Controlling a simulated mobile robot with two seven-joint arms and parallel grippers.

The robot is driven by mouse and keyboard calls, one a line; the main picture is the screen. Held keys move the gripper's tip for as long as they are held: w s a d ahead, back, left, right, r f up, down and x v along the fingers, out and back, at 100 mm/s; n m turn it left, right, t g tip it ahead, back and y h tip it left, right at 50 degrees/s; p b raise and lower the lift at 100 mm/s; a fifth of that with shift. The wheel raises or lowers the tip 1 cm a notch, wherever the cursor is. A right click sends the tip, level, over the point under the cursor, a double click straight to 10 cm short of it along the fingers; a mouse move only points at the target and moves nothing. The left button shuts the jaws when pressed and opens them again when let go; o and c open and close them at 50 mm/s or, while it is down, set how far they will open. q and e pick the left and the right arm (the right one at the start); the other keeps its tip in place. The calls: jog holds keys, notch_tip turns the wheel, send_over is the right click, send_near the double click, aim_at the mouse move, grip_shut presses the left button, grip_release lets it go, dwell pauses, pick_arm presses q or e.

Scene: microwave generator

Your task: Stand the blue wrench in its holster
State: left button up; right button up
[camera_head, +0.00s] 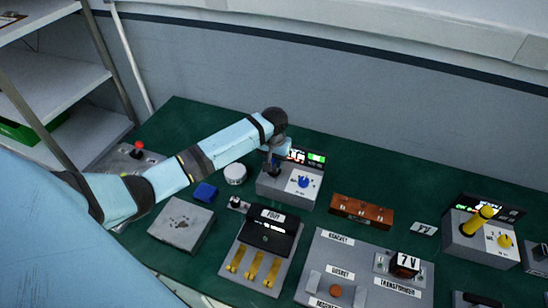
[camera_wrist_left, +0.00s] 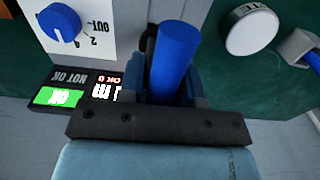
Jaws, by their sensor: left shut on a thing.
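The blue wrench shows as a thick blue cylinder (camera_wrist_left: 175,62) between the fingers of my left gripper (camera_wrist_left: 168,98) in the left wrist view. In the head view my left gripper (camera_head: 274,160) is over the left part of a grey box (camera_head: 288,192) with a blue knob (camera_head: 303,181). Only a little dark blue of the wrench (camera_head: 274,171) shows below the gripper there. My left gripper is shut on the wrench. The wrench's lower end and the holster are hidden, so I cannot tell whether it is seated. My right gripper is not in view.
A display (camera_head: 306,157) behind the grey box shows a green lit field. A similar box at right holds a yellow handle (camera_head: 481,219). A white round cap (camera_head: 235,174) and a blue block (camera_head: 205,192) lie left of the box. A brown block (camera_head: 361,211) is to its right.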

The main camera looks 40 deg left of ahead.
pick_arm(q)
jog(key=shift+f+p, duration=0.3)
jog(key=shift+f, duration=0.35)
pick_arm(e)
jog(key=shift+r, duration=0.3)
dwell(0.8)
pick_arm(q)
jog(key=o, duration=1.1)
jog(key=shift+f, duration=0.1)
notch_tip(320, 180, up, 14)
jog(key=shift+f+b, duration=0.1)
jog(key=shift+b, duration=0.8)
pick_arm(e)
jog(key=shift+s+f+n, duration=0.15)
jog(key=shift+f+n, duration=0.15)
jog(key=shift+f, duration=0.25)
